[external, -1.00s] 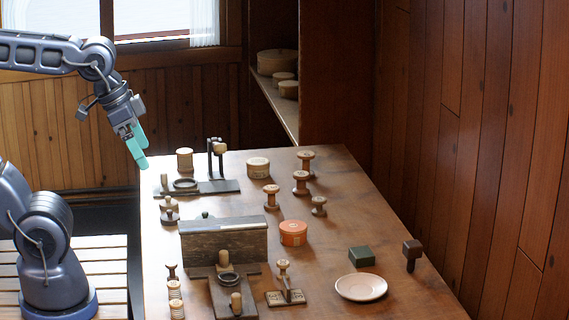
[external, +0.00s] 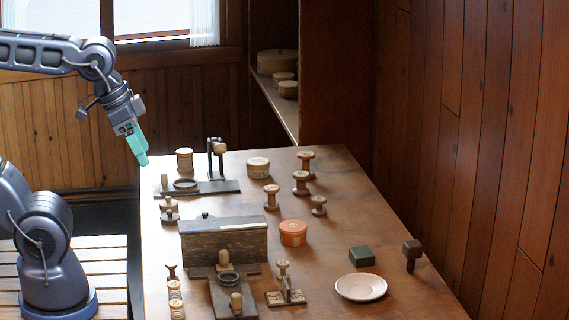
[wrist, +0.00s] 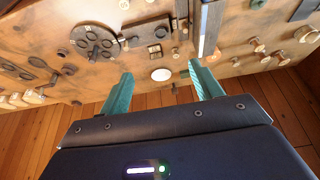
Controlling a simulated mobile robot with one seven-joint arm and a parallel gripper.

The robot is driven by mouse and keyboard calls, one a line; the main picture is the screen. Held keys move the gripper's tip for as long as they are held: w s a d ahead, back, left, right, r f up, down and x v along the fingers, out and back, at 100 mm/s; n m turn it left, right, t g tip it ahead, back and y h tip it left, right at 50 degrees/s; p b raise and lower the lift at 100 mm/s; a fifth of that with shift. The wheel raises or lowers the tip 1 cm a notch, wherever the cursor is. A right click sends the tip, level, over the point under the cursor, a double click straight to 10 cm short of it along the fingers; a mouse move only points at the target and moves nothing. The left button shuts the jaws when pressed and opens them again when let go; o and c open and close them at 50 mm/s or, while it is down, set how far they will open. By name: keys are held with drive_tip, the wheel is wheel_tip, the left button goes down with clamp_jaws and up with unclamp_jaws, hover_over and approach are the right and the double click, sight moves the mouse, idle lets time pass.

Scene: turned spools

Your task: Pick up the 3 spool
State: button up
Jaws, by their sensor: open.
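Several turned wooden spools stand upright on the wooden table (external: 370,225). In the external view, two are at the back right, a darker-topped one (external: 306,161) and one just in front of it (external: 301,183). Another (external: 271,196) stands left of them, and a shorter one (external: 319,205) stands to the right. I cannot read a 3 on any of them. My gripper (external: 142,158) hangs above the table's back left edge, well away from these spools. In the wrist view, its teal fingers (wrist: 160,71) are apart with nothing between them.
A dark stand with a ring (external: 212,186) is nearest my gripper, beside a pale ribbed cylinder (external: 185,160). A dark box (external: 224,241), an orange round box (external: 293,233), a green block (external: 361,256) and a white saucer (external: 361,287) also stand on the table. The right middle is mostly clear.

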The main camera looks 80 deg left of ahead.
drive_tip(key=w+a+r+n+g, duration=0.15)
drive_tip(key=w+a+n, duration=0.45)
drive_tip(key=w, duration=0.7)
drive_tip(key=n+g, duration=0.3)
drive_tip(key=n, duration=1)
hover_over(271, 188)
drive_tip(key=f, duration=2.3)
drive_tip(key=shift+s, duration=0.2)
drive_tip(key=shift+a+f, duration=0.15)
drive_tip(key=shift+f, duration=0.25)
wheel_tip(271, 188, down, 4)
drive_tip(key=shift+f, duration=0.15)
drive_tip(key=shift+w+f, duration=0.15)
drive_tip(key=shift+f, duration=1.3)
drive_tip(key=shift+w+f, duration=0.15)
drive_tip(key=shift+f, duration=1.3)
drive_tip(key=c, duration=1.1)
